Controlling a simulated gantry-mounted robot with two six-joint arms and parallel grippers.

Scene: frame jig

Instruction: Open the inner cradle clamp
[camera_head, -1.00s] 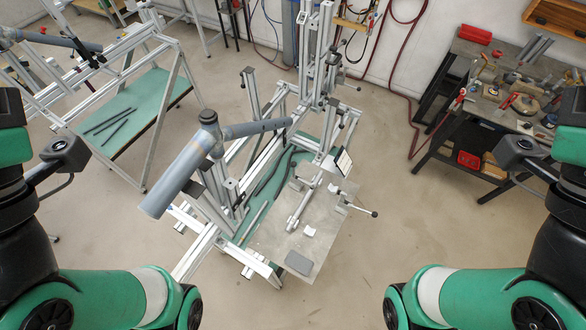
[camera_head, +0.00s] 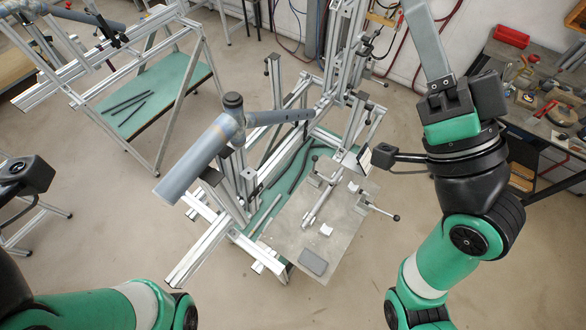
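The frame jig (camera_head: 203,250) of aluminium profiles stands mid-view. A grey tube frame (camera_head: 195,160) lies in it, its thick tube resting near dark-topped cradle posts (camera_head: 213,180). A lever with a dark ball end (camera_head: 385,212) sticks out at the right of the jig's plate, and a smaller handle stands at its back. Which part is the inner cradle clamp I cannot tell. My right gripper (camera_head: 420,30) points up at the top right, well apart from the jig. Its fingers overlap from this angle, so its opening is unclear. My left gripper is out of view.
A metal plate (camera_head: 290,238) with a grey block (camera_head: 313,262) lies at the jig's front right. A small panel (camera_head: 364,158) stands at the jig's right edge. A second frame stand (camera_head: 160,140) is at the back left. A cluttered workbench (camera_head: 505,60) is at the right. Floor at front is clear.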

